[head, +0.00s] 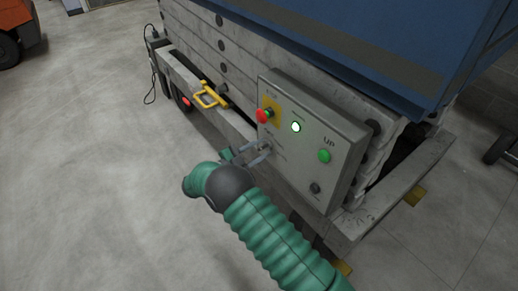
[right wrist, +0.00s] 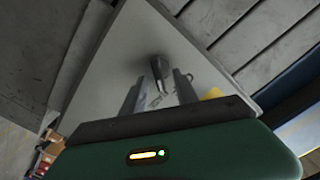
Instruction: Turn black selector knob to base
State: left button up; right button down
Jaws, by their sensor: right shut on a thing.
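The grey control box (head: 340,150) is on the side of the lift. My right gripper (head: 262,153) is at the lower left part of its face, with its grey fingers reaching to the panel. In the right wrist view, the black selector knob (right wrist: 156,67) stands out from the panel between the tips of my right gripper (right wrist: 158,85), which is shut on it. In the head view the fingers mostly hide this knob, and its exact pointing direction is hard to tell. My left gripper is not in view.
The box also carries a red stop button (head: 264,115) on a yellow plate, a lit white-green lamp (head: 295,127), a green UP button (head: 324,156) and a dark round button (head: 315,188). A yellow handle (head: 209,97) sits to the left.

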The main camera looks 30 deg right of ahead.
jog(key=shift+f+m, duration=0.1)
jog(key=shift+m, duration=0.5)
jog(key=shift+s, duration=0.1)
jog(key=c, duration=1)
grip_release()
jog(key=shift+a, duration=0.1)
jog(key=shift+a, duration=0.3)
jog(key=s+a+p, duration=0.1)
jog(key=a+p, duration=0.2)
jog(key=a, duration=1.3)
jog(key=shift+s+p, duration=0.15)
jog(key=shift+p, duration=0.2)
